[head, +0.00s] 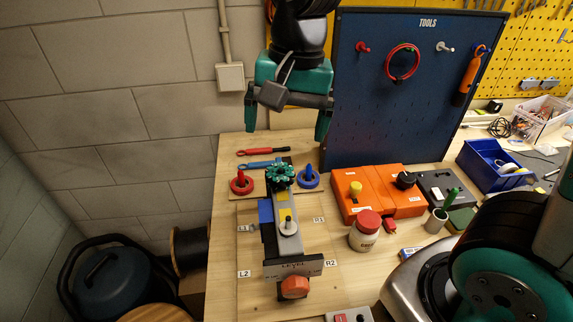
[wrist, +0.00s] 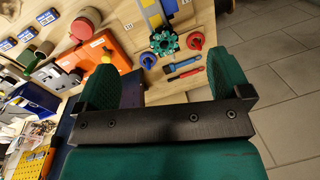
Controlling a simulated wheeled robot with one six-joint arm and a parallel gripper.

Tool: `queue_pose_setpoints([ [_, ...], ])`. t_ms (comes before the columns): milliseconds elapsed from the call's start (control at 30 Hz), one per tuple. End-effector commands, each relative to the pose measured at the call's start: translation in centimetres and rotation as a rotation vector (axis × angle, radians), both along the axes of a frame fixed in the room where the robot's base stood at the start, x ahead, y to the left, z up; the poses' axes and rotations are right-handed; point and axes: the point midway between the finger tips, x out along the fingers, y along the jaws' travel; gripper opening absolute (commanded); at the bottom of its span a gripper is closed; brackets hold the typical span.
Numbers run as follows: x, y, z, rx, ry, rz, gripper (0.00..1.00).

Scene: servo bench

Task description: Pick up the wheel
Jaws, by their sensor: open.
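The green scalloped wheel (head: 281,175) sits at the back end of a grey and yellow fixture (head: 285,233) on the wooden bench. It also shows in the wrist view (wrist: 164,42), near the top centre, in the gap between my fingertips but beyond them. My gripper (head: 287,118) is open and empty. It hangs above the back of the bench, farther back than the wheel and apart from it. Both green fingers also show in the wrist view (wrist: 170,72). What holds the wheel underneath is hidden.
A red ring piece (head: 241,183) and a blue one (head: 309,178) flank the wheel. Red and blue wrenches (head: 263,151) lie behind it. The blue tool board (head: 400,90) stands close right of my gripper. Orange boxes (head: 378,192) and a red-lidded jar (head: 365,232) stand right.

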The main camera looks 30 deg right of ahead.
Motion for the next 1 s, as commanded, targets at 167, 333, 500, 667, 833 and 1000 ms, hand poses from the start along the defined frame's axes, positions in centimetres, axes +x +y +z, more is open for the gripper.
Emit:
queue_pose_setpoints([
  [167, 4.9, -1.3, 1.3, -0.082, 0.055, -0.506, 0.96],
  [333, 6.7, -1.9, 1.2, -0.115, 0.068, -0.731, 0.96],
  [500, 6.8, -2.0, -1.4, -0.122, 0.074, -0.761, 0.96],
  [667, 6.7, -2.1, -5.1, -0.123, 0.075, -0.759, 0.96],
  [833, 6.7, -2.1, -8.6, -0.120, 0.074, -0.757, 0.96],
  [1000, 6.8, -2.0, -10.5, -0.118, 0.070, -0.757, 0.96],
])
